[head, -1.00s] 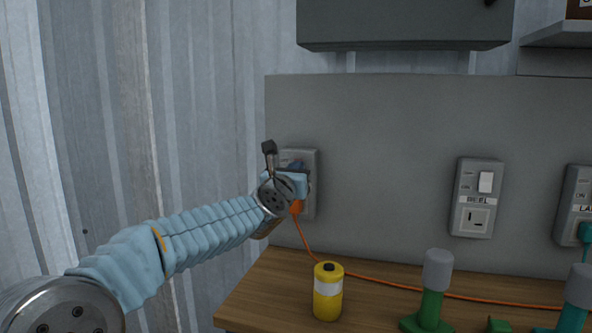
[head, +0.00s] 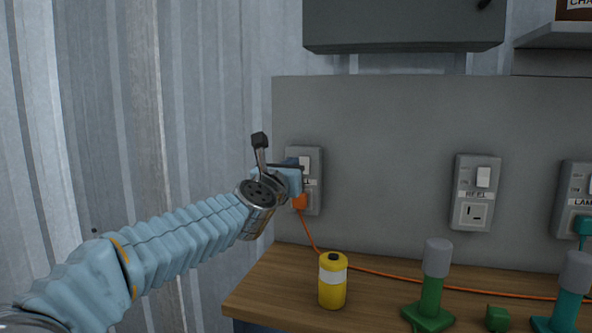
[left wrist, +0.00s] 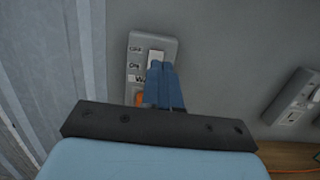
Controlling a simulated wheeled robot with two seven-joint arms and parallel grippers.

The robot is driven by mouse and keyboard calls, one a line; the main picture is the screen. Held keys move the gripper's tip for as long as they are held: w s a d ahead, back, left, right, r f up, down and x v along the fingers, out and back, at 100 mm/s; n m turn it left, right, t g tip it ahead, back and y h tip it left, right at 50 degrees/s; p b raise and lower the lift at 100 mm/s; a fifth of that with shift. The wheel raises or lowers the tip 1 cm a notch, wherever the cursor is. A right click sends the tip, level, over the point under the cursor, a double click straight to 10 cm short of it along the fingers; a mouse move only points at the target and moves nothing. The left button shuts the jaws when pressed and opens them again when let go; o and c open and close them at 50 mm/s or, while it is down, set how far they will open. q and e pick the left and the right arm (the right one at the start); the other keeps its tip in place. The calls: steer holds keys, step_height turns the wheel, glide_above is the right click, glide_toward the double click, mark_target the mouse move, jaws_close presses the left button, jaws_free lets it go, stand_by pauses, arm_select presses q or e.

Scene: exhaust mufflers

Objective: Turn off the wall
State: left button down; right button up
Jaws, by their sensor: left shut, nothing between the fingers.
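A grey socket-and-switch plate (head: 314,196) is on the grey wall panel at the left. Its white rocker switch (head: 304,164) is partly visible behind my gripper. In the left wrist view the rocker (left wrist: 156,56) is at the plate's top, above a partly hidden label starting with "W". An orange plug (head: 300,202) sits in the socket below. My left gripper (head: 294,162) is shut and empty, its blue fingers in front of the plate. In the left wrist view the fingertips (left wrist: 162,66) overlap the rocker's lower part; I cannot tell whether they touch it. My right gripper is out of view.
A plate labelled REEL (head: 473,215) and another, LAMP (head: 577,200), with a teal plug are farther right. The wooden bench (head: 275,290) below holds a yellow canister (head: 332,290), green stand (head: 433,285) and teal stand (head: 571,285). An orange cable (head: 420,283) crosses it.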

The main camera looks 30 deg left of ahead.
arm_select(q)
steer(key=s, duration=0.1)
steer(key=s+d, duration=0.1)
steer(key=s, duration=0.3)
steer(key=shift+s+d+r, duration=0.2)
steer(key=shift+s+r, duration=0.05)
steer(key=shift+r, duration=0.1)
